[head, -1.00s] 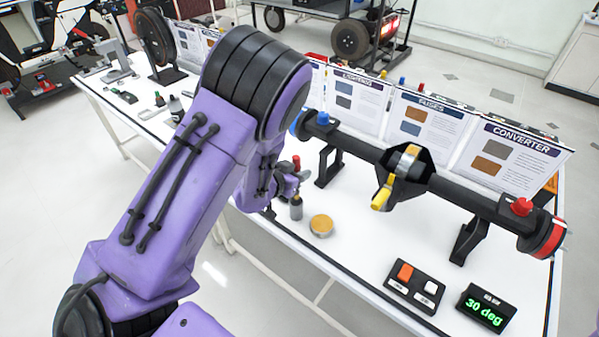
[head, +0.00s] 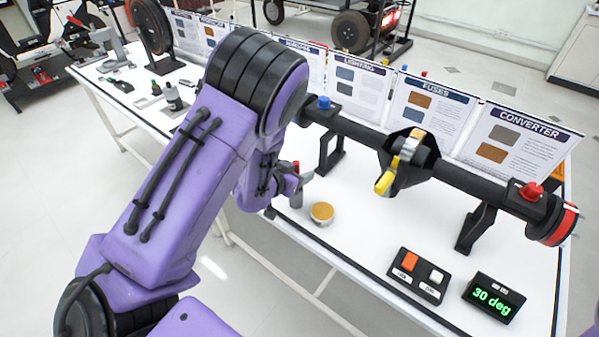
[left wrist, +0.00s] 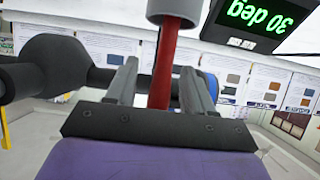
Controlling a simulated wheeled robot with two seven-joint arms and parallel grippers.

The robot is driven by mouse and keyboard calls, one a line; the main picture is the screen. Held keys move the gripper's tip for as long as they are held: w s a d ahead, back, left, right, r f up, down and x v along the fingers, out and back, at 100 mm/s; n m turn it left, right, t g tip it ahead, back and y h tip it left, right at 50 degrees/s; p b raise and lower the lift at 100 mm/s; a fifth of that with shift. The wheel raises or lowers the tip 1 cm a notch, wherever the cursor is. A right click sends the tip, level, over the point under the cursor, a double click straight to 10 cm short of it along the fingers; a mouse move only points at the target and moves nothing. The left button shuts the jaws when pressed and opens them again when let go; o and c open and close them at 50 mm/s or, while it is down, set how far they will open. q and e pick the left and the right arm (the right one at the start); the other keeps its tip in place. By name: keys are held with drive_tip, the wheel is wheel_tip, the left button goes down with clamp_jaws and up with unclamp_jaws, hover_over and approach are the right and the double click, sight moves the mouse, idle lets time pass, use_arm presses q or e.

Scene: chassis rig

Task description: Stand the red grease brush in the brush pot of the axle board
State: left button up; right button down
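The red grease brush (left wrist: 166,70) stands between the two fingers of my left gripper (left wrist: 160,82) in the left wrist view, with visible gaps beside the handle, so the gripper looks open around it. Its far end runs into the grey brush pot (left wrist: 174,8) at the top of that view. In the head view the red handle (head: 296,167) shows just above the grey pot (head: 296,198), near the table's front edge. My left gripper (head: 293,184) is beside them there, its fingers partly hidden by my arm. The brush's lower end is hidden. My right gripper is not in view.
A round tin (head: 322,213) sits close right of the pot. A long black axle (head: 465,180) on stands runs behind. A button box (head: 418,275) and a "30 deg" display (head: 493,297) are at the front right. Sign panels (head: 430,110) line the back.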

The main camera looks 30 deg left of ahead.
use_arm(q)
drive_tip(key=p+v, duration=0.2)
drive_tip(key=v, duration=0.8)
drive_tip(key=shift+s+p, duration=0.2)
drive_tip(key=shift+p, duration=0.1)
drive_tip(key=shift+r, duration=0.1)
idle(0.6)
